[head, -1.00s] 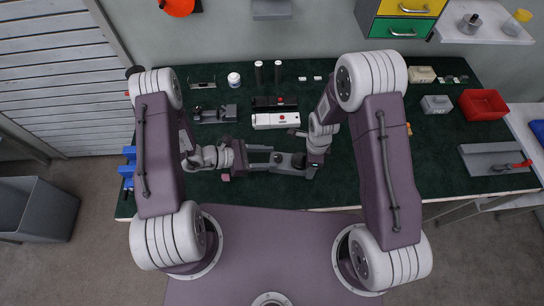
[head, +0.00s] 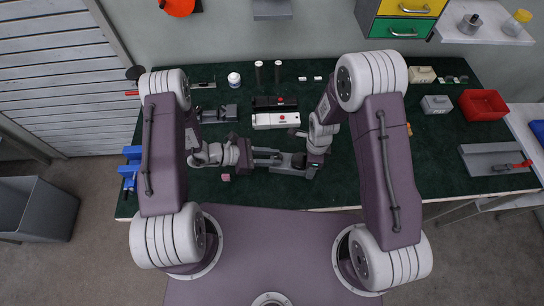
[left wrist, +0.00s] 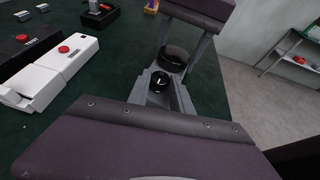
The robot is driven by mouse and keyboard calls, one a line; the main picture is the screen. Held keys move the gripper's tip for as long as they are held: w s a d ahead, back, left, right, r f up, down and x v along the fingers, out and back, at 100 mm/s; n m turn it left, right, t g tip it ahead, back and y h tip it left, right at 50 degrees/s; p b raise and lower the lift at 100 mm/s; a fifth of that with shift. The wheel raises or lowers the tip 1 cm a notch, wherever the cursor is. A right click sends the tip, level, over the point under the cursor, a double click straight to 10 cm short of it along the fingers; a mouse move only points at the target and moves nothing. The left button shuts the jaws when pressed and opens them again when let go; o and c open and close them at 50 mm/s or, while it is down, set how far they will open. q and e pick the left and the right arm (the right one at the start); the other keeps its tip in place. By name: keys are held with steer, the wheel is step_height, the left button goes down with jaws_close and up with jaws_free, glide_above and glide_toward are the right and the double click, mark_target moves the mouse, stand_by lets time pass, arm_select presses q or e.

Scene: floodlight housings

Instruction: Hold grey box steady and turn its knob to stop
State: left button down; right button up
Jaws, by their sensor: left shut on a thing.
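The grey box (head: 290,160) is above the front of the green bench, between my two grippers. In the left wrist view its black knob (left wrist: 160,81) with a white mark faces up, near a larger dark round part (left wrist: 175,56). My left gripper (head: 278,158) reaches in from the left; its fingers look closed about the knob, though their contact is partly hidden. My right gripper (head: 299,162) comes from the right, and its fingers lie along both sides of the box at the dark round part. They look shut on the box.
A white box with a red button (head: 275,120) and a black one (head: 275,103) stand behind the grippers. A red bin (head: 483,104) and a grey tray (head: 490,158) are at the right. A small pinkish block (head: 226,177) lies near the front edge.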

arm_select(q)
steer(key=m+g, duration=0.3)
steer(key=w+m+g, duration=0.1)
steer(key=m+g, duration=0.1)
steer(key=g, duration=0.1)
steer(key=shift+w+m+g, duration=0.1)
steer(key=shift+m+g, duration=0.3)
steer(key=m+g+y, duration=0.2)
steer(key=m+g, duration=0.1)
steer(key=m+g+y, duration=0.1)
steer(key=m+g, duration=0.1)
steer(key=shift+w+d, duration=0.3)
steer(key=shift+w, duration=0.1)
steer(key=shift+m+g, duration=0.3)
steer(key=c, duration=1.1)
jaws_free()
steer(key=shift+c, duration=0.2)
steer(key=shift+r, duration=0.1)
step_height(320, 180, up, 10)
